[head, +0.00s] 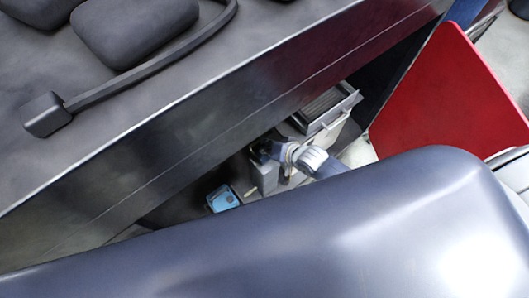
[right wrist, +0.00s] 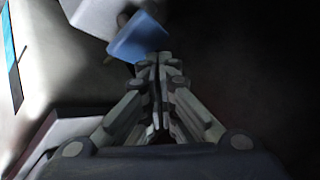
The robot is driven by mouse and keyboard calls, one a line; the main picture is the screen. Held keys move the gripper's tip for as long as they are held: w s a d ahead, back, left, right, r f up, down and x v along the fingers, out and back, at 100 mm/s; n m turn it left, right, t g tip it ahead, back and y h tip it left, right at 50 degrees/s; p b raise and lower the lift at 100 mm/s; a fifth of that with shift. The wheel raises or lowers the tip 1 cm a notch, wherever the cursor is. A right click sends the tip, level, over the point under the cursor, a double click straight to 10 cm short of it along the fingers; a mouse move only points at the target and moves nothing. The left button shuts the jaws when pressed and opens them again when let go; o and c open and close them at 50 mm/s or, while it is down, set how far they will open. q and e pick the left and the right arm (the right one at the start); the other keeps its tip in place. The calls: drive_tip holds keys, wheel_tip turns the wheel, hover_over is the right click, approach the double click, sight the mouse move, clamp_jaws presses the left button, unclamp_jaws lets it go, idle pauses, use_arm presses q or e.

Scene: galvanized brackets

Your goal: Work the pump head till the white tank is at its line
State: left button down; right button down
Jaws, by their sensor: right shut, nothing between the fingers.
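My right gripper (head: 264,153) is low in the gap beside the dark metal bench, among pale boxes. The right wrist view shows its fingers (right wrist: 156,65) shut together with nothing between them. A flat blue piece (right wrist: 138,38), possibly the pump head, lies just beyond the fingertips; I cannot tell whether they touch. A pale body with a narrow blue strip (right wrist: 14,58) fills the left of that view, possibly the white tank; no level can be read. In the head view a small blue-topped object (head: 222,198) is left of the gripper. My left gripper is not in view.
The dark metal bench (head: 200,125) fills the upper left, with dark cushions (head: 137,28) and a bar on it. A grey-white open box (head: 325,108) is just beyond the gripper. A red panel (head: 450,95) stands at right. My arm covers the foreground.

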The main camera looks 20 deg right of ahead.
drive_tip(key=shift+f, duration=0.1)
drive_tip(key=shift+f, duration=0.3)
